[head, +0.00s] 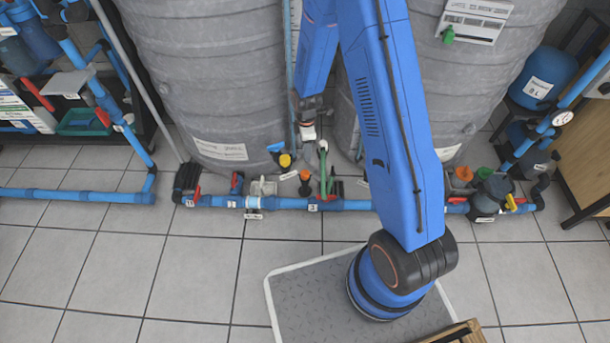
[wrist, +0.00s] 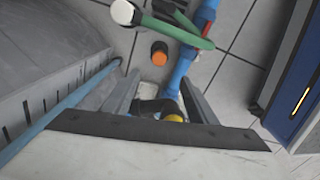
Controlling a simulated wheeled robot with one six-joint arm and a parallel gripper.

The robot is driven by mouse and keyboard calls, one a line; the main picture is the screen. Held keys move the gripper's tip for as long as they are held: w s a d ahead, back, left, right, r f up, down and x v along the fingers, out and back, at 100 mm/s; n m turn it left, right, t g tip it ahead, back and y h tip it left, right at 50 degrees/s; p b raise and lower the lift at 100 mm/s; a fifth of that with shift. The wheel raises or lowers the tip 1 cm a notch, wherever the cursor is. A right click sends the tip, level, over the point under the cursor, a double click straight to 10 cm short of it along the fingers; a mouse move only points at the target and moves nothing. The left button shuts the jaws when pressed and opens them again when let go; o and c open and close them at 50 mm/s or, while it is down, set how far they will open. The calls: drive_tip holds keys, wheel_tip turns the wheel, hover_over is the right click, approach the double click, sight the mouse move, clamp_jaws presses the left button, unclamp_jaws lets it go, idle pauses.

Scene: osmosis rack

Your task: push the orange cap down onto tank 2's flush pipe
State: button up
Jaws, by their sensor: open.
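The small orange cap (wrist: 159,57) sits on top of a short black pipe in the wrist view, just beyond my fingertips. In the head view the orange cap (head: 305,175) shows small, between a yellow-capped pipe and a green handle. I cannot tell how far down it sits. My gripper (wrist: 160,80) is open, with its two grey fingers apart and nothing held.
A yellow cap (head: 285,160) stands left of the orange one. A green handle with a white end (wrist: 122,12) is close to it. A blue pipe (head: 270,203) runs along the floor in front. Large grey tanks (head: 215,80) stand behind. Another orange cap (head: 463,173) is far right.

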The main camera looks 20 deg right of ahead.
hover_over(305, 173)
wheel_tip(305, 173, down, 10)
drive_tip(key=shift+d+f, duration=0.1)
drive_tip(key=shift+d, duration=0.05)
drive_tip(key=shift+f, duration=0.15)
drive_tip(key=shift+f, duration=0.1)
idle(0.3)
drive_tip(key=shift+f, duration=2.5)
drive_tip(key=c, duration=1.1)
